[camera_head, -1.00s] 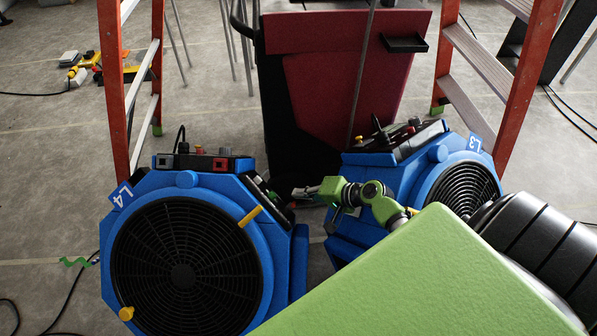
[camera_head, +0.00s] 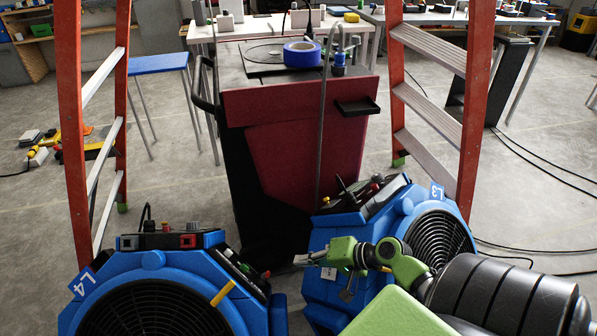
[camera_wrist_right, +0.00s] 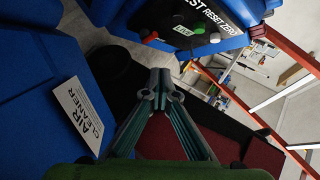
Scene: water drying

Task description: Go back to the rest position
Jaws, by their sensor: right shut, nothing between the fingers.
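My right gripper (camera_head: 308,259) is shut and empty in the head view, its green wrist reaching left from the lower right. It hangs in front of the gap between two blue fan units. The unit marked L4 (camera_head: 88,290) stands at lower left and the unit marked L3 (camera_head: 325,285) at right, partly behind my arm. In the right wrist view the gripper fingers (camera_wrist_right: 160,80) meet at their tips, close to blue housings with an "AIR CLEANER" label (camera_wrist_right: 80,115). My left gripper is not in view.
A red and black cart (camera_head: 300,105) stands behind the units, with a blue tape roll (camera_head: 302,54) on top. Orange ladders stand at left (camera_head: 70,130) and right (camera_head: 480,110). Tables (camera_head: 260,22) line the back. Cables lie on the floor at right.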

